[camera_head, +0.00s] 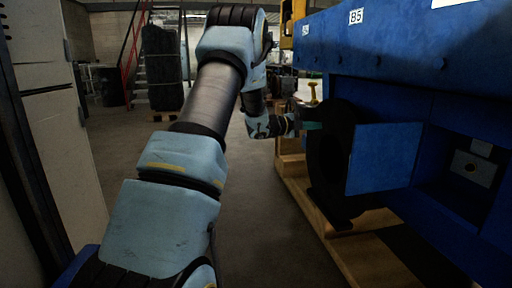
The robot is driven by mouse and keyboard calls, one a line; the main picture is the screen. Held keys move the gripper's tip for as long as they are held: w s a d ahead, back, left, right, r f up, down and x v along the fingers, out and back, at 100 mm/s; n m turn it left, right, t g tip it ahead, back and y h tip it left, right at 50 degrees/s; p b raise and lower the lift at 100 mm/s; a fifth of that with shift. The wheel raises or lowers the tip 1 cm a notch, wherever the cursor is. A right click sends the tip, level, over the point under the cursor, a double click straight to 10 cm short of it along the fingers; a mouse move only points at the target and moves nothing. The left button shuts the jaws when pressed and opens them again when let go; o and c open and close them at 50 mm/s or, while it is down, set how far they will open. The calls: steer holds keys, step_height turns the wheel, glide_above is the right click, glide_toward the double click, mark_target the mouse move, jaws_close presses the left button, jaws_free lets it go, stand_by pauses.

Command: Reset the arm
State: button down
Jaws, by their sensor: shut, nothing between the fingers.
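My arm (180,168) rises from the bottom of the head view, bends at the top and comes back down to the wrist. My gripper (308,123) is small in the picture, at the end of the wrist, pointing right toward a black round plate (330,160) on the side of a blue engine (440,75). It looks shut, with nothing seen in it. Its fingertips are dark and hard to make out, and I cannot tell whether they touch the plate.
The blue engine, with a square blue panel (383,158), stands on a wooden pallet frame (300,207) at right. A pale cabinet (60,130) is close at left. Floor (262,225) between them is clear.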

steer(key=s+a+f+n+t+y, duration=0.25)
steer(key=a+n+y, duration=0.35)
steer(key=a+n, duration=0.3)
steer(key=s+a+f+n+t+y, duration=0.1)
steer(key=s+a+n+y, duration=0.2)
steer(key=a+n+y, duration=0.6)
steer(key=s+a+f+n+g, duration=0.2)
steer(key=s+a+n+g, duration=0.15)
steer(key=s, duration=0.65)
steer(key=s+a+f+n+g, duration=0.2)
steer(key=s+a+f, duration=0.15)
steer(key=s, duration=0.55)
steer(key=s+a+f+n+g, duration=0.1)
steer(key=s+a+n+g, duration=0.3)
steer(key=s, duration=0.6)
step_height(320, 180, up, 29)
steer(key=t+p, duration=0.1)
steer(key=p, duration=2.8)
steer(key=shift+s+a+f, duration=0.15)
steer(key=shift+s+a, duration=0.05)
steer(key=shift+a, duration=0.15)
steer(key=shift+w+m, duration=0.1)
steer(key=shift+m, duration=0.15)
